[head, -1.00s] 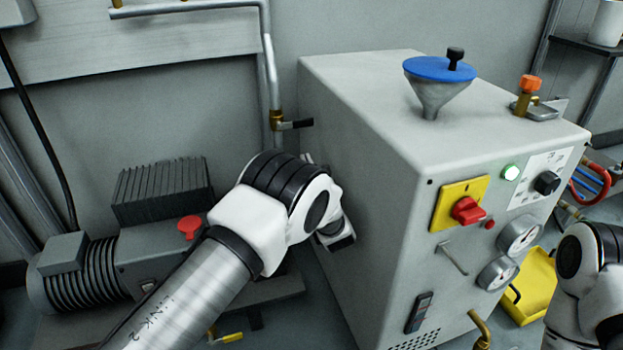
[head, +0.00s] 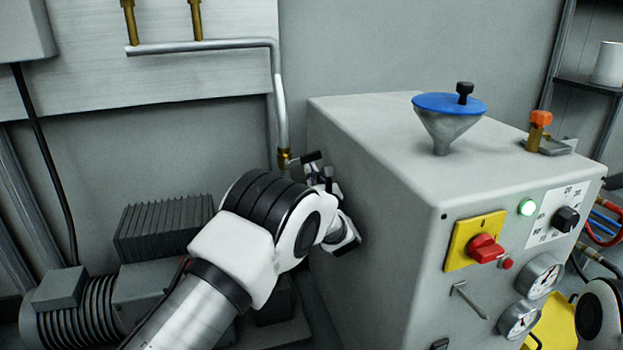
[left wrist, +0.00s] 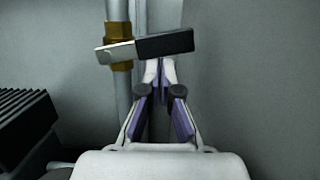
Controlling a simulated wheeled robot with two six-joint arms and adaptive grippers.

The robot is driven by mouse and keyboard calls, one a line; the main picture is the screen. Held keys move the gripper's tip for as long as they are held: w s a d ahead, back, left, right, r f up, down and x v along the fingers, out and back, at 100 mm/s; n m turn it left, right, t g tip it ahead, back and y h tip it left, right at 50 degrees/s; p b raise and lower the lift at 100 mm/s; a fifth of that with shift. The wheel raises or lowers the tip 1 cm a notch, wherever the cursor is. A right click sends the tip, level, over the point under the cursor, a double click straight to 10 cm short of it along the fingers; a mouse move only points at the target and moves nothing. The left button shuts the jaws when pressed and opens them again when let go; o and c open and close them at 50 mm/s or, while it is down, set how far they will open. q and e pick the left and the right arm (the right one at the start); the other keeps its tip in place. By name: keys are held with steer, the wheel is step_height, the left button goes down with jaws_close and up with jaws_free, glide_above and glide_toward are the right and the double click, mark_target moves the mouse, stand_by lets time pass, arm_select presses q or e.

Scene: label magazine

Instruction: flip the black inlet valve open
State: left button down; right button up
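The black inlet valve shows in the head view as a black handle (head: 311,156) on a brass fitting, on the pipe left of the machine cabinet. In the left wrist view the black handle (left wrist: 165,44) lies roughly level, crosswise to the upright pipe, right of the brass fitting (left wrist: 118,52). My left gripper (head: 322,174) is just below the handle. In the left wrist view its fingertips (left wrist: 160,70) are close together, right under the handle's lower edge; nothing shows between them. Whether they touch the handle cannot be told. My right gripper is out of view.
The grey cabinet (head: 375,200) stands close right of my left gripper, with a blue-lidded funnel (head: 448,118) on top. A finned pump (head: 165,228) sits at the lower left. The wall is close behind the pipe (head: 281,110).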

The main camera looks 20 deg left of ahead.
arm_select(q)
steer(key=shift+r, duration=0.2)
steer(key=v, duration=0.7)
steer(key=shift+s+d, duration=0.15)
